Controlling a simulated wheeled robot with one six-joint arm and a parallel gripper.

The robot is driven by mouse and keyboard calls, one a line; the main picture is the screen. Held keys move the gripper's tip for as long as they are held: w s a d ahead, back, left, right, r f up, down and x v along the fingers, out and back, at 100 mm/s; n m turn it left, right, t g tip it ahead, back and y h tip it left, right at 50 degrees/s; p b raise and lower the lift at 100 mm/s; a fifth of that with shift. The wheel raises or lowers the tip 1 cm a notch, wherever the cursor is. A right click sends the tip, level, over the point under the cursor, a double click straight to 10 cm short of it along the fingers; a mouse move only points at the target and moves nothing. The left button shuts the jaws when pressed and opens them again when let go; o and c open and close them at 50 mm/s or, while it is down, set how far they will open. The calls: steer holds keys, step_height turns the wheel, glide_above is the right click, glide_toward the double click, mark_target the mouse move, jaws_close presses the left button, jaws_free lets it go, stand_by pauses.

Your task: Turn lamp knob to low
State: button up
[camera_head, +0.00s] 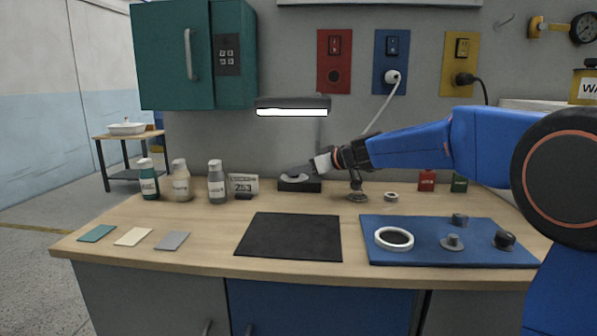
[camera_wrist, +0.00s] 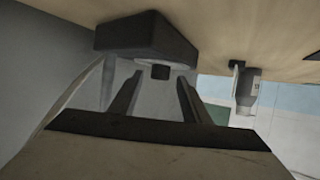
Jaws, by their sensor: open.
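The lamp has a lit, wide head (camera_head: 292,105) above a dark box-shaped base (camera_head: 300,186) at the back of the workbench. My gripper (camera_head: 306,172) reaches in from the right, in front of and above the base, partly covering it. In the wrist view, which is upside down, the base (camera_wrist: 147,35) sits at the top and a small dark knob (camera_wrist: 160,72) sticks out from its face. The open fingers of my gripper (camera_wrist: 158,78) point at the knob, one to each side of it in the picture. I cannot tell whether they touch it. The knob's setting is not readable.
Several bottles (camera_head: 181,182) and a small sign (camera_head: 243,184) stand left of the base. A black mat (camera_head: 290,237) lies in front. A blue mat (camera_head: 450,253) at right holds a white ring (camera_head: 394,238) and small parts. A white cable (camera_head: 385,108) hangs behind my arm.

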steer(key=shift+x, duration=0.85)
steer(key=c, duration=1)
steer(key=shift+s+a+m+t+h, duration=0.2)
steer(key=shift+m+t+h, duration=0.5)
steer(key=shift+m+t, duration=0.15)
steer(key=shift+c, duration=0.2)
steer(key=shift+m+t+h, duration=0.45)
steer(key=shift+m+h, duration=0.15)
steer(key=shift+m, duration=0.05)
steer(key=o, duration=1)
steer(key=shift+o, duration=0.2)
